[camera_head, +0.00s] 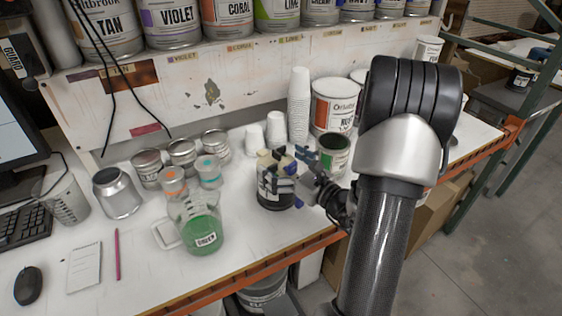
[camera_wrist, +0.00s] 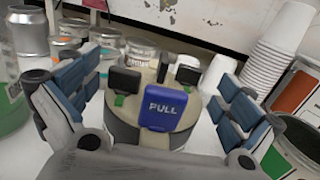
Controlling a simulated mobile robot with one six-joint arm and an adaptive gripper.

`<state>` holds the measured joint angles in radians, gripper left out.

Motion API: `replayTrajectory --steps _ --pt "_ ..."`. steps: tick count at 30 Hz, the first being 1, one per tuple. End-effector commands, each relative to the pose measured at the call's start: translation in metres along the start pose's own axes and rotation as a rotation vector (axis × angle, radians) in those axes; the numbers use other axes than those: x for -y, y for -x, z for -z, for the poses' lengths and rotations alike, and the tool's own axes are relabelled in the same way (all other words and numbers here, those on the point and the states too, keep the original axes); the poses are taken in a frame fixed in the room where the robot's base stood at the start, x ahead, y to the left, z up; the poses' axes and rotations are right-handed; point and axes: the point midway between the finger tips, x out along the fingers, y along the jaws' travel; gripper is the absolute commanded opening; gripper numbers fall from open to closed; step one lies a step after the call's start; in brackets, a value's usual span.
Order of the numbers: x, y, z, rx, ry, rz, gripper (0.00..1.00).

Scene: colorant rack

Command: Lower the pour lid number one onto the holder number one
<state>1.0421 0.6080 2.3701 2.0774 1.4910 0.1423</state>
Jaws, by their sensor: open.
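The pour lid (camera_wrist: 140,131) is a beige round piece with black clips and a blue tab marked PULL (camera_wrist: 165,108). In the head view the beige lid (camera_head: 265,159) sits on top of a dark can-shaped body with a white label (camera_head: 272,192), partly hidden by my gripper. My gripper (camera_head: 292,172) is open, its blue-padded fingers on either side of the lid; the wrist view shows the gripper (camera_wrist: 155,88) with a finger left and right of it. I cannot tell whether the pads touch it. I cannot pick out the holder separately from the body below the lid.
A beaker of green liquid (camera_head: 203,236) stands to the left. An open green-lined can (camera_head: 333,153) stands close to the right. White cup stacks (camera_head: 299,105) and small jars (camera_head: 181,152) are behind. The orange table edge (camera_head: 262,262) is in front.

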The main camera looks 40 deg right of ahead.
Motion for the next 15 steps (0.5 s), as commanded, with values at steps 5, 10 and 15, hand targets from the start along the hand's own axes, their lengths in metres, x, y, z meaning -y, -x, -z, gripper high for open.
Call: replayTrajectory --steps 5,10,15 --pt "0.0 0.001 0.0 -0.001 -0.001 0.0 1.0" --pt "0.002 0.017 0.001 -0.002 -0.002 0.004 1.0" --pt "0.002 0.052 0.0 -0.002 -0.002 0.008 1.0"
